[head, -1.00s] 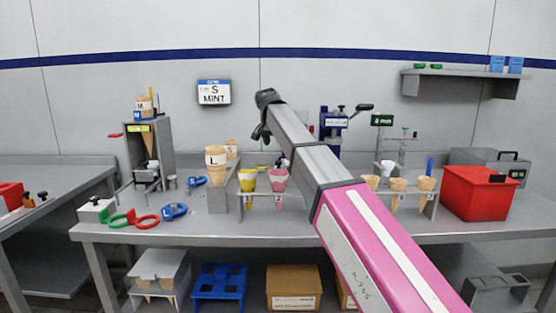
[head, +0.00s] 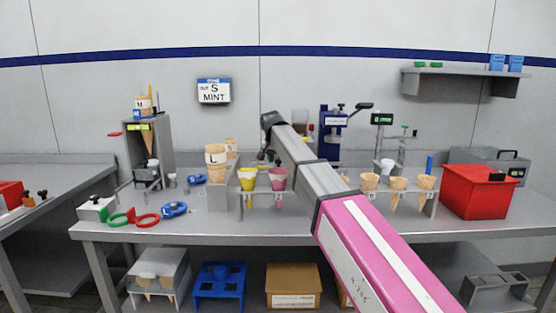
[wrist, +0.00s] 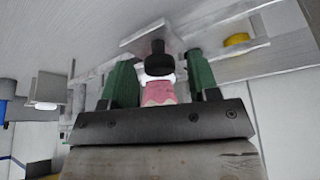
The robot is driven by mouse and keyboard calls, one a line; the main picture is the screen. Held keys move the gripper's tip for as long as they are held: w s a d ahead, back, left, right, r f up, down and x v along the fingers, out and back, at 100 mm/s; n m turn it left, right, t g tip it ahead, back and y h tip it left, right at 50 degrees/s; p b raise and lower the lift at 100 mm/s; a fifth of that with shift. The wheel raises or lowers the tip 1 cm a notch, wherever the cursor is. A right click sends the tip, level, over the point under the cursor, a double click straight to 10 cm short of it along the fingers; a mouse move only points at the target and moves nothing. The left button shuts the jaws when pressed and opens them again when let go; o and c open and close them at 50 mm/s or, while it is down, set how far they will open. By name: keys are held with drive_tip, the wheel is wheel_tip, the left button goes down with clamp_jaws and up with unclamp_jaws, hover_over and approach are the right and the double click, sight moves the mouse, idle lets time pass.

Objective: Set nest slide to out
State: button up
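My gripper (wrist: 160,75) has two green fingers that stand apart in the wrist view. A black knob (wrist: 157,62) on a light grey plate (wrist: 145,38) shows between and beyond the fingertips. I cannot tell whether it touches them, or whether it belongs to the nest slide. A pink piece with a zigzag edge (wrist: 158,94) shows between the fingers, nearer the palm. In the head view my arm hides most of the gripper and the bench behind it. No part is clearly marked as the nest slide.
Left of my arm are a pink cup (head: 277,180), a yellow cup (head: 247,180) and a cone marked L (head: 216,160). Cones stand in a rack right of the arm, beside a red bin (head: 475,193). A grey dispenser (head: 148,150) is at left.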

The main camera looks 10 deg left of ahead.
clamp_jaws()
drive_tip(key=s+a, duration=0.2)
drive_tip(key=a, duration=0.9)
drive_tip(key=shift+s+a, duration=0.3)
drive_tip(key=shift+s, duration=0.1)
drive_tip(key=shift+o, duration=0.7)
unclamp_jaws()
drive_tip(key=shift+a, duration=0.1)
